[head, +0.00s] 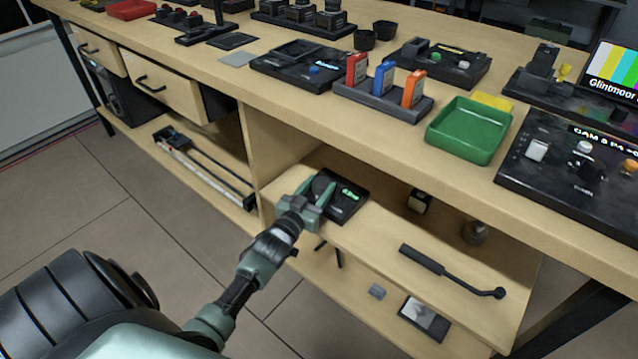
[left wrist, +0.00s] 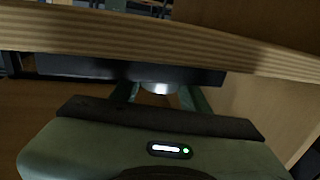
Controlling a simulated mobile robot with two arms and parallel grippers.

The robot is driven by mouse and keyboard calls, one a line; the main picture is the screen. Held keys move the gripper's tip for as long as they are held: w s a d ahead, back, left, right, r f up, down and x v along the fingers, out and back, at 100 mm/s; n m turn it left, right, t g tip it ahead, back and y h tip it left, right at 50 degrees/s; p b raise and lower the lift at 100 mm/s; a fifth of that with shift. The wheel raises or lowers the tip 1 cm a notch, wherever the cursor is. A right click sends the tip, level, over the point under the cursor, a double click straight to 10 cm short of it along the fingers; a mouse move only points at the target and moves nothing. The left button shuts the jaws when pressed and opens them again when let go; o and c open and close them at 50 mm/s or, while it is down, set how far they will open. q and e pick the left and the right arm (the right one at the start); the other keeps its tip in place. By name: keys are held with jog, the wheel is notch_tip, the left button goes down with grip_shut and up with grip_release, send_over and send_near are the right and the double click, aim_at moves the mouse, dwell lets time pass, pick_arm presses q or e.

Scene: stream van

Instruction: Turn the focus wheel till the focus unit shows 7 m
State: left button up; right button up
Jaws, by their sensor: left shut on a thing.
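The focus unit (head: 346,206) is a dark box on the shelf under the table, in the middle of the head view. Its small display shows green characters, too small to read. The focus wheel (head: 321,184) is a dark round knob at the unit's left side, partly hidden by my left gripper (head: 311,198). That gripper is shut on the wheel. In the left wrist view the fingers (left wrist: 159,98) stand on both sides of a light grey round part of the wheel (left wrist: 158,88), with the dark unit (left wrist: 80,69) behind. My right gripper is not in view.
The tabletop edge (head: 270,120) overhangs the shelf. A wooden divider (head: 249,150) stands left of the unit. A black handle-like rod (head: 450,270) lies to the right on the shelf. A green tray (head: 470,130) and coloured cards in a holder (head: 385,105) are on the table above.

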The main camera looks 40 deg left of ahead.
aim_at(317, 189)
pick_arm(q)
jog(key=shift+r+h, duration=0.1)
jog(key=shift+h, duration=0.2)
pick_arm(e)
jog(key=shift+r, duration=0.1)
pick_arm(q)
jog(key=o, duration=1.3)
jog(key=shift+o, duration=0.2)
jog(key=shift+s, duration=0.3)
jog(key=s+p, duration=0.1)
jog(key=s, duration=0.1)
jog(key=shift+s+d, duration=0.1)
jog(key=shift+s, duration=0.2)
jog(key=shift+s+d+p, duration=0.2)
jog(key=shift+s+p, duration=0.15)
jog(key=shift+s, duration=1.95)
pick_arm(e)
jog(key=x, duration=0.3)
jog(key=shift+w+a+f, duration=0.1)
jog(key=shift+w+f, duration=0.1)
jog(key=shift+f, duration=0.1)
